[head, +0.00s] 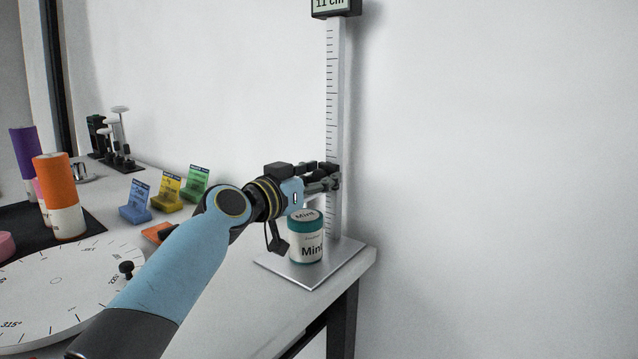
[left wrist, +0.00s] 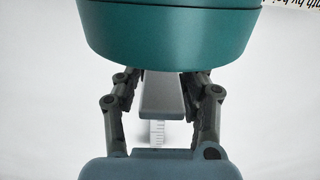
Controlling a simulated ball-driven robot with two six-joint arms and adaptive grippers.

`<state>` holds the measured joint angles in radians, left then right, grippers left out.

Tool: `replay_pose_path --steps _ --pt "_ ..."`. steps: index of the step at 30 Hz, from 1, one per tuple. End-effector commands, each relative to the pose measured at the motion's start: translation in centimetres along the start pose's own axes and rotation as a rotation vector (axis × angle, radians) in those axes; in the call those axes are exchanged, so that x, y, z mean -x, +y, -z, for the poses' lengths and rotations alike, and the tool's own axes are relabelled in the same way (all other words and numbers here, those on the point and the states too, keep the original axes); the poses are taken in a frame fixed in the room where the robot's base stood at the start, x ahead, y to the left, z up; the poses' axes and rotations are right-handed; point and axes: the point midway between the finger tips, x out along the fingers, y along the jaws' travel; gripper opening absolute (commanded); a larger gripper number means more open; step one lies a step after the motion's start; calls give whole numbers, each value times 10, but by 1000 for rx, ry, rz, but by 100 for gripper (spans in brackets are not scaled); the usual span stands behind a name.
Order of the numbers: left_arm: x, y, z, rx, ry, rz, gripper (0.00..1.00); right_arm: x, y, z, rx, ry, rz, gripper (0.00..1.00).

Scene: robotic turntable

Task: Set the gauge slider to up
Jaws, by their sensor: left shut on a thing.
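The height gauge has an upright ruled column (head: 334,90) with a dark-framed display (head: 335,6) at its top, cut by the frame edge and reading about "11 cm". My left gripper (head: 328,178) is at the column, low on the scale and above the Mint can. In the left wrist view my left gripper (left wrist: 162,100) is shut on the grey slider bar (left wrist: 162,97), with a finger at each side; part of the scale (left wrist: 157,133) shows beyond it. In the head view my gripper mostly hides the slider. My right gripper is in neither view.
The teal and white Mint can (head: 306,240) stands on the gauge's metal base plate (head: 345,262) at the table's right corner; its teal end (left wrist: 170,35) fills the wrist view's top. A white turntable (head: 50,290) and coloured card holders (head: 167,193) are left. The wall is close behind.

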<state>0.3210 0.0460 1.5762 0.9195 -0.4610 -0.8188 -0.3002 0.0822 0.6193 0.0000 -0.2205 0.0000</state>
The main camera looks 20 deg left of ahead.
Motion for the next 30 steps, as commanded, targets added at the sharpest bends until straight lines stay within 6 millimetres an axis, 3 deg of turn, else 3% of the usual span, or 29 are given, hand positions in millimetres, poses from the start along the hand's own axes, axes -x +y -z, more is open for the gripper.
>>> replay_pose_path --steps 1,3,15,21,30 --pt "0 0 24 -2 7 0 0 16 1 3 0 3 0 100" --pt "0 0 46 -3 8 0 0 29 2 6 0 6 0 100" --pt "0 0 153 -2 8 0 0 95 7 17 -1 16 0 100" --pt "0 0 181 -1 7 1 0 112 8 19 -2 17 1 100" --pt "0 0 191 -1 7 1 0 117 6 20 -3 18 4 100"
